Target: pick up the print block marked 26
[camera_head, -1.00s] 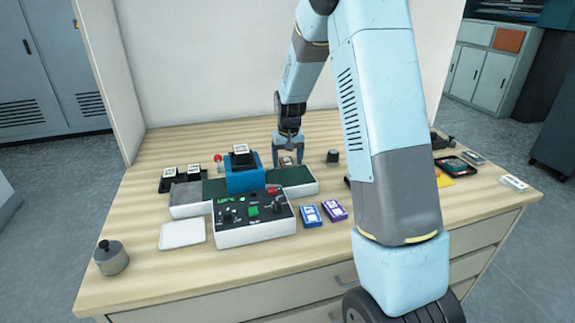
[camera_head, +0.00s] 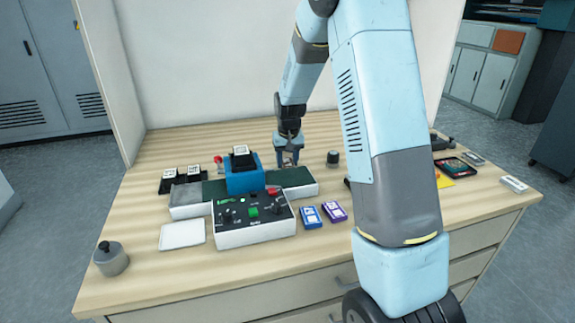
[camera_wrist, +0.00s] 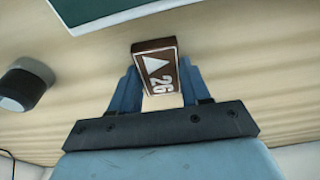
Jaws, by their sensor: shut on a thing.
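The print block marked 26 (camera_wrist: 158,75) is dark brown with a white triangle and white digits, and a pale lower part. It sits between the blue fingers of my gripper (camera_wrist: 162,92) in the wrist view, and the fingers are shut on it. In the head view my gripper (camera_head: 289,158) is at the back of the table, just behind the green belt of the machine. The block is small and hard to make out there.
A machine with a blue housing (camera_head: 245,178) and green belt (camera_head: 290,177) stands just in front of my gripper. A dark round knob-like piece (camera_head: 333,158) is close on the right, also in the wrist view (camera_wrist: 25,84). A control box (camera_head: 252,218) stands nearer the front.

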